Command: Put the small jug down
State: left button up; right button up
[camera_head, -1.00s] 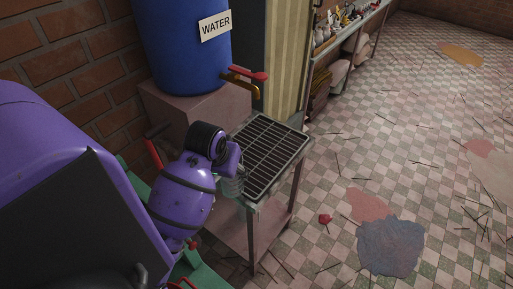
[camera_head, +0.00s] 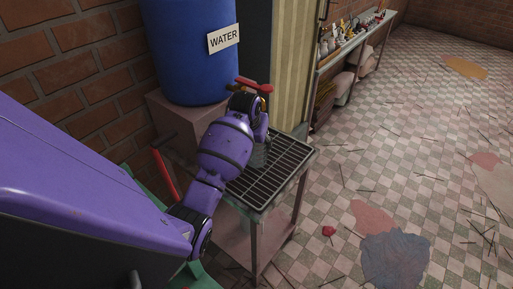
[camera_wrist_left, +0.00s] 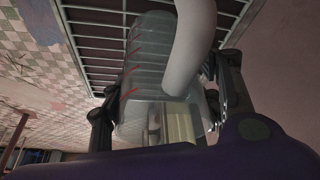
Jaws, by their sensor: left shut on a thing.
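The small jug (camera_wrist_left: 148,62) is a clear ribbed vessel with red marks on its side. A pale curved part, like a handle, crosses in front of it in the left wrist view. My left gripper (camera_wrist_left: 165,95) is shut on the jug, with a dark finger on each side. In the head view the jug (camera_head: 259,157) is a small grey shape over the metal grate (camera_head: 291,160), mostly hidden by my purple left arm. I cannot tell whether its base touches the grate. My right gripper is not in view.
A blue barrel labelled WATER (camera_head: 190,55) stands on a block (camera_head: 180,120) behind the grate. Its red-handled tap (camera_head: 255,85) reaches out close to my left wrist. A shelf with small items (camera_head: 350,38) stands farther back. Open tiled floor lies to the right.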

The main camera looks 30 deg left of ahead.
pick_arm(q)
jog(key=shift+f, duration=0.75)
jog(key=shift+f, duration=0.2)
jog(key=o, duration=1.2)
jog(key=v, duration=1.2)
jog(key=shift+r, duration=0.15)
